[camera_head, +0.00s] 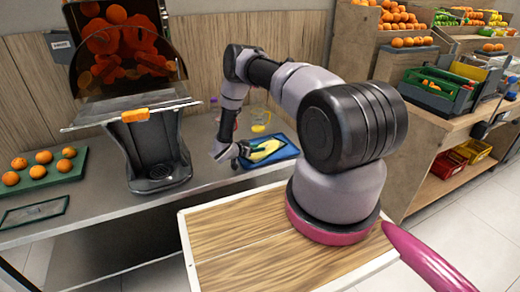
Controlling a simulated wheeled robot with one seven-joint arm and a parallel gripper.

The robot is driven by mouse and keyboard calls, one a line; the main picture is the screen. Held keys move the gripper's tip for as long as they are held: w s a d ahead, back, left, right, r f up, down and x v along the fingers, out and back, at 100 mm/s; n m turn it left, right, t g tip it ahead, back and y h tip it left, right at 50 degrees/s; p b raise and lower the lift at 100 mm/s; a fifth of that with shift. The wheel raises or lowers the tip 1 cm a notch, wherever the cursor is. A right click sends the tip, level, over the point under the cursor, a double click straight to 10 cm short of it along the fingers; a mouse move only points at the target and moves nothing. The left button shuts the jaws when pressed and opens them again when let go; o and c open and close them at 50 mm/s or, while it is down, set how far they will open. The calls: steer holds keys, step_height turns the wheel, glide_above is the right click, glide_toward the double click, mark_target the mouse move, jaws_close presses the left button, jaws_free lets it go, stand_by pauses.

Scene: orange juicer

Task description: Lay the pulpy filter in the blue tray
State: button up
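The blue tray (285,157) lies on the grey counter to the right of the juicer. A yellow-green flat item (264,150) lies in it; I cannot tell whether this is a cloth or the filter. My gripper (238,161) is low at the tray's left edge, pointing down. It is small and dark here, so its fingers and anything between them cannot be made out. No piece can be surely named as the pulpy filter. A flat dark-framed panel (34,212) lies on the counter at the left.
A green tray of oranges (42,172) is at far left. A jug with yellow liquid (260,122) stands behind the blue tray. Fruit shelves (430,120) are at right.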

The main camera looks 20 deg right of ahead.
steer(key=v, duration=1)
